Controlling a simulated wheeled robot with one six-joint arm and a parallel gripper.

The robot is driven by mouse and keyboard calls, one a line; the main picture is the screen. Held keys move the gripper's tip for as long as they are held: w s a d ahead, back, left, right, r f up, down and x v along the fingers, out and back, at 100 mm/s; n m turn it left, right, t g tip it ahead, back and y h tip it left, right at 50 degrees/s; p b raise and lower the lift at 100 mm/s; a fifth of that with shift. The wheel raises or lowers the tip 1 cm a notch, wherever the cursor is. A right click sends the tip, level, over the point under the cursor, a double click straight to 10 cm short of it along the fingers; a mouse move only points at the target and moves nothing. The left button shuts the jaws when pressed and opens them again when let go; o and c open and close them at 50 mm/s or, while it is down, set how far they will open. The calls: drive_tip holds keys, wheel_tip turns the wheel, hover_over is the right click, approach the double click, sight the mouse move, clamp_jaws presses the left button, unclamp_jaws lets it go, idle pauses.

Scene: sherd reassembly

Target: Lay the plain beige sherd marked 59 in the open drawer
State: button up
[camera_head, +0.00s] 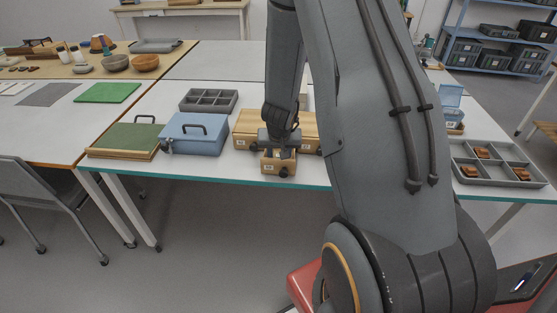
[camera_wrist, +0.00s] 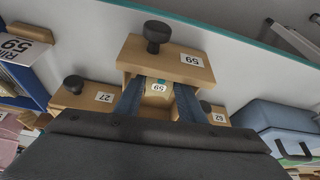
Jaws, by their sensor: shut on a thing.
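The open drawer (camera_wrist: 198,62) is pale wood with a dark round knob and a label 59 on its front, pulled out from a low wooden cabinet. In the head view the open drawer (camera_head: 279,168) projects toward the table's front edge. My gripper (camera_wrist: 158,96) points down over it and is shut on the beige sherd (camera_wrist: 158,87), whose white label reads 59. The sherd shows between the fingers, within the drawer's opening; I cannot tell whether it touches the bottom. In the head view my gripper (camera_head: 279,146) is over the drawer and hides the sherd.
The wooden cabinet (camera_head: 246,124) has closed drawers to either side, one labelled 27 (camera_wrist: 104,97). A blue box with a handle (camera_head: 194,140) stands to its left, with a grey compartment tray (camera_head: 209,110) behind. Another grey tray (camera_head: 500,184) holds brown pieces at the right.

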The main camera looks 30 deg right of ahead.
drive_tip(key=shift+f, duration=0.1)
drive_tip(key=shift+f, duration=0.15)
drive_tip(key=o, duration=0.8)
drive_tip(key=shift+c, duration=0.2)
drive_tip(key=p+v, duration=0.6)
drive_tip(key=v, duration=0.6)
drive_tip(key=s+a+r+n+y, duration=0.25)
drive_tip(key=s+a+r, duration=0.25)
drive_tip(key=a+r, duration=0.5)
drive_tip(key=s+a+r+n+g, duration=0.1)
drive_tip(key=s+a+r, duration=0.1)
drive_tip(key=s, duration=0.3)
drive_tip(key=s+a+r+n, duration=0.1)
drive_tip(key=s+n, duration=0.1)
drive_tip(key=s, duration=0.4)
drive_tip(key=shift+s+a+r+g, duration=0.25)
drive_tip(key=shift+a+r+g, duration=0.1)
drive_tip(key=shift+a+g, duration=0.05)
